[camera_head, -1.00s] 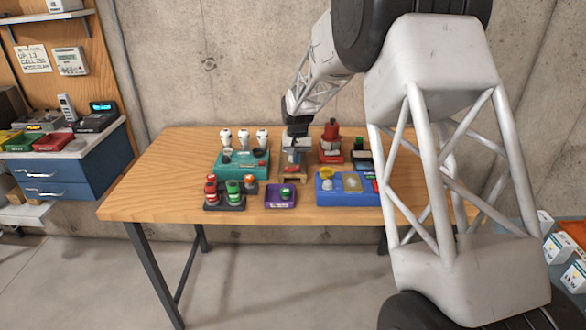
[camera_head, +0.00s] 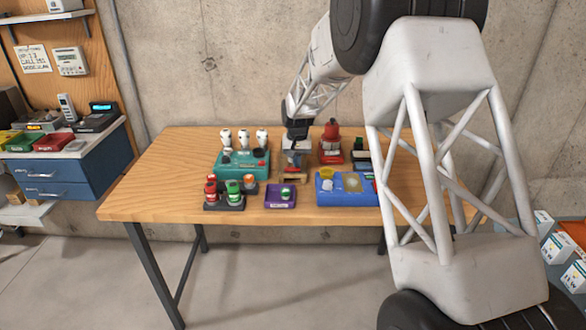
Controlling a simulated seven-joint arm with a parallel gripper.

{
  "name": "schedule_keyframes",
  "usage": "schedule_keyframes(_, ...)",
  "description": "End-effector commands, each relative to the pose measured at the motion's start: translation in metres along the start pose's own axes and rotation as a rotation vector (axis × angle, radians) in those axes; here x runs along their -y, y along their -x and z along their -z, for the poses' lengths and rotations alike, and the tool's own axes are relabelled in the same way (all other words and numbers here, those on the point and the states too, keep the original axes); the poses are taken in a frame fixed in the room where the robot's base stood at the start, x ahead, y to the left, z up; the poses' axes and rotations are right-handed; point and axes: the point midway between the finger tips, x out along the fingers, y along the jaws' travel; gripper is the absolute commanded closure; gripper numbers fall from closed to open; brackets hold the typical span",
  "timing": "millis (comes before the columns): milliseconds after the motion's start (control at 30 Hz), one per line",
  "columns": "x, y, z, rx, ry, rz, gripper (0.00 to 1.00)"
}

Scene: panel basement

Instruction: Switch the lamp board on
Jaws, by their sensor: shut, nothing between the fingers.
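The lamp board is a teal box (camera_head: 232,166) with three white lamps (camera_head: 243,138) standing along its back edge. It has a dark round part and a small red part on its top. It is on the table, left of my gripper. My gripper (camera_head: 292,166) points down at a small wooden-based item (camera_head: 291,180) with a red part, right of the teal box. The fingers look shut and hold nothing. They hide much of this item, and I cannot tell whether they touch it.
A rack of red, green and orange-topped items (camera_head: 226,203) and a purple tray (camera_head: 273,203) are in front. A blue box (camera_head: 330,198) is front right, and a red device (camera_head: 330,156) is behind it. The table's left side (camera_head: 150,190) is clear. My forearm covers its right side.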

Motion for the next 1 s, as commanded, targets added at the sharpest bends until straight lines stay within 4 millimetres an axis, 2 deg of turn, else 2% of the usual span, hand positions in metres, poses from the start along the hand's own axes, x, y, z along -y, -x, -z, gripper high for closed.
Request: schedule_keyframes(1000, 0.0, -0.0084, 0.0001, -0.001, 0.0, 0.0, 1.0)
